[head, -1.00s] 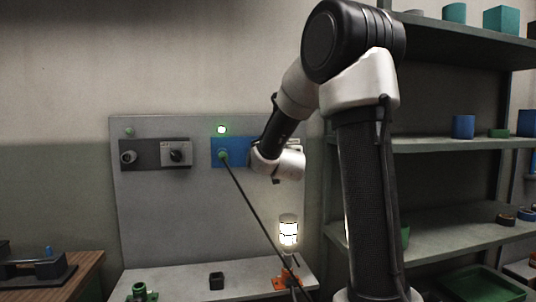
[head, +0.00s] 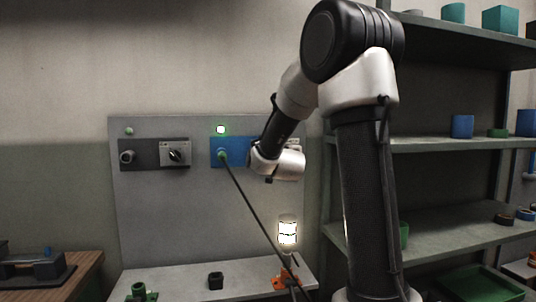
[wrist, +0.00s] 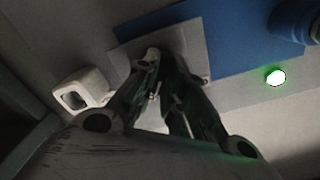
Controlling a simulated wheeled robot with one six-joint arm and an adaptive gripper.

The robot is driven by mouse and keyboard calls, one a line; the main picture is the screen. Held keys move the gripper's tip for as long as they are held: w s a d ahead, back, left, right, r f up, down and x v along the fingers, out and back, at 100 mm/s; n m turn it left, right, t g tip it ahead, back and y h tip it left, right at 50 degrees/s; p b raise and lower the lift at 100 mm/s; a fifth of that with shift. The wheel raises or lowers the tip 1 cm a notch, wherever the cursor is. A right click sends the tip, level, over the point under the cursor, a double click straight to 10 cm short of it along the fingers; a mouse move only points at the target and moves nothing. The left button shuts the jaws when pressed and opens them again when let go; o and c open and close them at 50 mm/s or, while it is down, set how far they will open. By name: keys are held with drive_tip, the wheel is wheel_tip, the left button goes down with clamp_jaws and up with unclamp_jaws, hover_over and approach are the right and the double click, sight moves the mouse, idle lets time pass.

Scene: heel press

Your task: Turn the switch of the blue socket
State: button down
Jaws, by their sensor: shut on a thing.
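The blue socket (head: 229,145) is on the upright grey panel, with a green plug (head: 222,154) and a dark cable in it. It also shows in the wrist view (wrist: 235,45), with a grey switch plate (wrist: 198,50) beside the socket. My gripper (wrist: 155,65) is at that plate, its fingers shut on the switch knob (wrist: 152,54), which they mostly hide. In the head view my wrist covers the switch side of the socket. The green lamp (head: 221,129) above the socket is lit and also glows in the wrist view (wrist: 275,77).
A dark socket (head: 139,154) with its own switch (head: 175,155) sits left on the panel (head: 200,210). A lit lamp (head: 288,230) stands on the bench below. The cable hangs down to the right. Shelves (head: 450,145) stand at the right.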

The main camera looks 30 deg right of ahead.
drive_tip(key=c, duration=1.5)
unclamp_jaws()
drive_tip(key=v, duration=1.2)
drive_tip(key=shift+f, duration=0.1)
drive_tip(key=s+a+f+n+g+y, duration=0.3)
drive_tip(key=s+f+g, duration=0.15)
drive_tip(key=f, duration=0.25)
drive_tip(key=s+a+f+n+g+y, duration=0.25)
drive_tip(key=s+a+f+g, duration=0.2)
drive_tip(key=f, duration=0.35)
drive_tip(key=s+r+n+g, duration=0.2)
drive_tip(key=s+n+g, duration=0.2)
drive_tip(key=s, duration=1.6)
drive_tip(key=shift+d+r+n, duration=0.2)
drive_tip(key=shift+r+n, duration=0.2)
drive_tip(key=shift+n, duration=0.05)
